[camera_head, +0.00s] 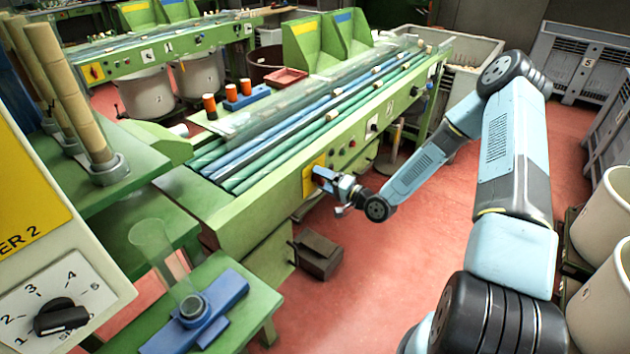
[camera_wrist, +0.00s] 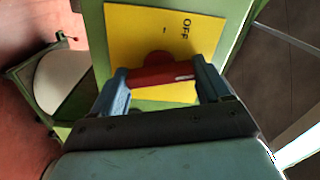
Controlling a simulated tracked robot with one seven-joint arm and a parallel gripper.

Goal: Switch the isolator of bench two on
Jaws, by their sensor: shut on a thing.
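The isolator of the bench marked 2 is a yellow plate (camera_head: 308,184) with a red handle on the bench's green front, near its near end. In the wrist view the yellow plate (camera_wrist: 125,35) carries the word OFF, which reads turned on its side. The red handle (camera_wrist: 160,76) lies across the picture between my blue fingertips. My gripper (camera_wrist: 163,82) is shut on this handle, one finger at each end. In the head view my gripper (camera_head: 325,180) is at the plate and covers most of the handle. The ON marking cannot be made out.
Bench two (camera_head: 235,205) carries blue and green rods, orange-topped spools and a red tray (camera_head: 286,78). Another bench with its own yellow isolator plate (camera_head: 93,73) stands behind. A dark box (camera_head: 318,256) lies on the red floor below my gripper.

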